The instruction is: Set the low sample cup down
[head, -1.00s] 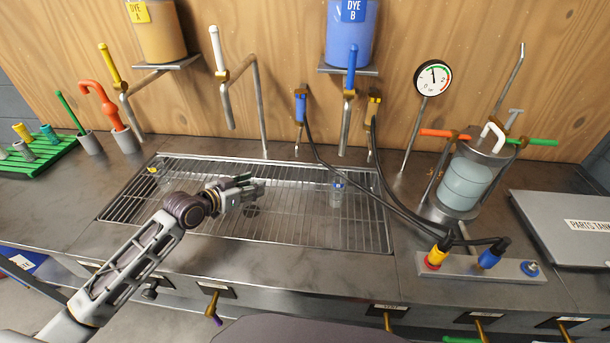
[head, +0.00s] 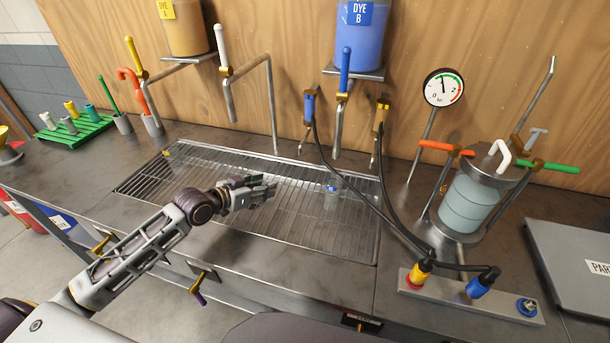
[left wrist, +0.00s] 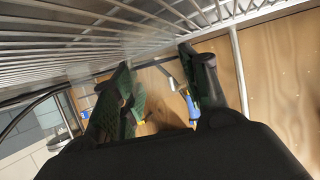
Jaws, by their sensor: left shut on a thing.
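My left gripper (head: 262,190) is over the metal drip grate (head: 150,182), left of its middle. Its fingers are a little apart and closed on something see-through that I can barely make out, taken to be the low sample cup. In the left wrist view the gripper (left wrist: 155,85) shows dark green finger pads with the grate bars close by. Another small clear cup (head: 332,192) with a blue mark stands on the grate to the right of the gripper. My right gripper is out of view.
A white-handled spout (head: 230,100) and the blue-handled dye B tap (head: 339,120) hang behind the grate. Black hoses (head: 375,205) cross its right side. A clear cylinder (head: 468,203) stands further right. Bare grate lies around the gripper.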

